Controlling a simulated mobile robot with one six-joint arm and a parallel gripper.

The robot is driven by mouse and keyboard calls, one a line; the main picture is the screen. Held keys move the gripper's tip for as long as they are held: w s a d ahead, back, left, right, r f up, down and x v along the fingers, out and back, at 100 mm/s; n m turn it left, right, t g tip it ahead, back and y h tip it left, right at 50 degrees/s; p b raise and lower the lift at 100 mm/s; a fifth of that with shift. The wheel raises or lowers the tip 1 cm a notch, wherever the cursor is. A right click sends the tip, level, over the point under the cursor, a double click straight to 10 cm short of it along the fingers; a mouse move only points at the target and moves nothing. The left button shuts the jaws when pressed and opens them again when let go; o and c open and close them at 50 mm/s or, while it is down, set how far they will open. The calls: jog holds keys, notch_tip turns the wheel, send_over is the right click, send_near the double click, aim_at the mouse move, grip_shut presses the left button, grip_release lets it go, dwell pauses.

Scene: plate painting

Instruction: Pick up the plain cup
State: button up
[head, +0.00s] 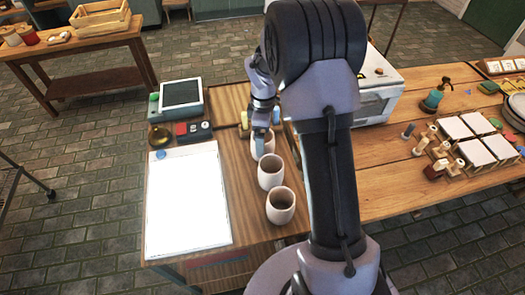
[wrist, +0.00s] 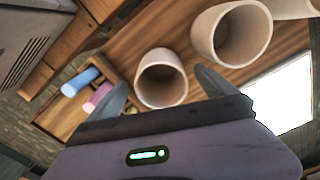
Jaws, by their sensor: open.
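Three similar pale cups stand upright in a row on the wooden table: a far cup (head: 268,145), a middle cup (head: 271,173) and a near cup (head: 280,206). No pattern shows on any of them, so I cannot tell which is the plain one. My gripper (head: 260,140) is at the far cup and partly hides it. In the wrist view my open gripper (wrist: 163,88) has its fingers to either side of the nearest cup (wrist: 161,99), with no grip on it. A second cup (wrist: 231,62) is just to the right there, and the third is cut off at the top right.
A white sheet (head: 188,205) lies left of the cups. A small device with a dark screen (head: 181,93) stands behind it. Blue and pink sticks (wrist: 80,82) lie in a wooden tray beside the far cup. White tiles (head: 480,140) and small pegs are on the right.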

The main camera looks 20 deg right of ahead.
notch_tip(320, 180, down, 6)
jog(key=b, duration=0.3)
jog(key=shift+a+r, duration=0.1)
jog(key=shift+r, duration=0.25)
jog(key=shift+c, duration=1.1)
jog(key=c, duration=1.5)
